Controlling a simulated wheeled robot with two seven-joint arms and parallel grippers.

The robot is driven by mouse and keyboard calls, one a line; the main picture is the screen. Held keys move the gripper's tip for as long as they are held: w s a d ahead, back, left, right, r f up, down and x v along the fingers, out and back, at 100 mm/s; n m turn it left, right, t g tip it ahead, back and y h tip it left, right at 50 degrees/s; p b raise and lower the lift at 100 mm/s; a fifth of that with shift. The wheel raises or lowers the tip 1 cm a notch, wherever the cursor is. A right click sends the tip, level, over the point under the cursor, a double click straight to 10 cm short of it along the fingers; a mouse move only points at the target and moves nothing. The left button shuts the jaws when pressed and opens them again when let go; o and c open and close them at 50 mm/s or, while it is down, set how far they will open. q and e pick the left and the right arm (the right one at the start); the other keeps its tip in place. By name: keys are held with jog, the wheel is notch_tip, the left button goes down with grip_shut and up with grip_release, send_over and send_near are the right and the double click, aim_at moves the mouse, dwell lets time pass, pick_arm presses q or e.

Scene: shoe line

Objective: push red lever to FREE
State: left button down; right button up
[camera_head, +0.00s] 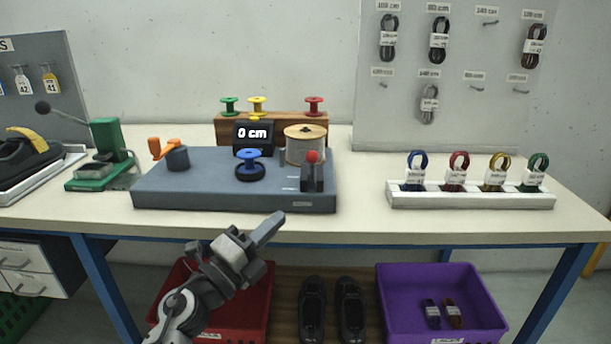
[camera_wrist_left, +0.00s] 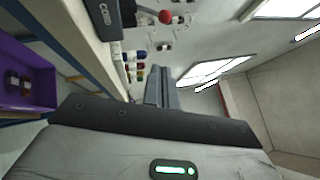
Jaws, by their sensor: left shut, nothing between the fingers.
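The red lever (camera_head: 312,157) has a round red knob and stands at the right end of the grey-blue machine (camera_head: 235,200) on the table. Its marked labels are too small to read. In the left wrist view the red knob (camera_wrist_left: 165,17) shows near the top. My left gripper (camera_head: 274,222) is shut and empty, in front of the table's front edge, below and left of the lever and apart from it. In the left wrist view its fingers (camera_wrist_left: 158,75) are together. My right gripper is not in view.
The machine also carries an orange crank (camera_head: 160,149), a blue knob (camera_head: 249,160), a spool (camera_head: 304,145) and a display reading 0 cm (camera_head: 254,133). A white rack (camera_head: 470,201) with lace bundles stands right. A red bin (camera_head: 258,312) and a purple bin (camera_head: 440,285) sit below.

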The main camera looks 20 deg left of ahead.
aim_at(312, 168)
pick_arm(q)
jog(key=w+a+x, duration=0.1)
jog(key=a+x, duration=0.1)
jog(key=x, duration=1)
jog(key=shift+w+a+r+p, duration=0.2)
jog(key=shift+w+r+p, duration=0.15)
jog(key=shift+r, duration=0.2)
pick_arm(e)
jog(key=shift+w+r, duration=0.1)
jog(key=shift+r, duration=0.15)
